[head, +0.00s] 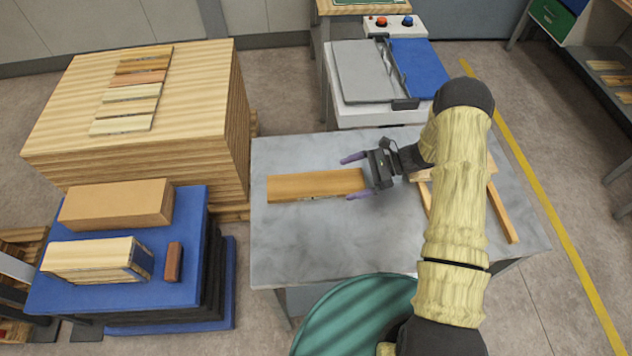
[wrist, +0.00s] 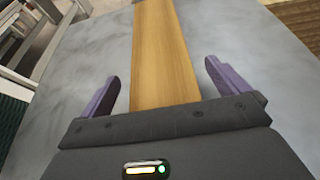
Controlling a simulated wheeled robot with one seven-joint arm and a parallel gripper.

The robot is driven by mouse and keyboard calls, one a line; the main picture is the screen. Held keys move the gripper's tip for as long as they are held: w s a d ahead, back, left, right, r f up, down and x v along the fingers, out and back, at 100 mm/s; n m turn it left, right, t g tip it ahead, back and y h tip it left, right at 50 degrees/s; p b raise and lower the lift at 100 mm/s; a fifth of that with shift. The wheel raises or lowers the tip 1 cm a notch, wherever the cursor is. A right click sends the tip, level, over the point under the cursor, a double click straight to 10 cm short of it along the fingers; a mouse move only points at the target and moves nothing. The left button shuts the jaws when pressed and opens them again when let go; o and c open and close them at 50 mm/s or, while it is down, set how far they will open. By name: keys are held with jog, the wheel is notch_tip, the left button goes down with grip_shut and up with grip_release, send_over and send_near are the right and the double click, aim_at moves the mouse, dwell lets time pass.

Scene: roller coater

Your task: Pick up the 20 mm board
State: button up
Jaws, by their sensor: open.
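A flat orange-brown wooden board (head: 312,185) lies on the grey metal table, its long side running left to right in the head view. Its thickness cannot be read exactly. My gripper (head: 352,177) is at the board's right end, with its purple fingers apart, one on each side of the board's width. In the wrist view the board (wrist: 163,50) runs away from between the two open fingers (wrist: 160,82). There is a visible gap between each finger and the board's edges. Whether the fingers are level with the board cannot be told.
The grey table (head: 300,240) is clear around the board. A wooden frame or rack (head: 502,212) lies on its right, partly behind my arm. A large wood stack (head: 60,110) with several samples and a blue platform (head: 95,295) with blocks stand left. A roller machine (head: 365,75) stands behind.

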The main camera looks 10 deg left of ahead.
jog(key=shift+p+x, duration=0.35)
jog(key=shift+x, duration=1.05)
jog(key=c, duration=1.2)
jog(key=shift+c, duration=0.2)
jog(key=shift+r, duration=0.1)
notch_tip(320, 180, up, 10)
jog(key=b, duration=0.3)
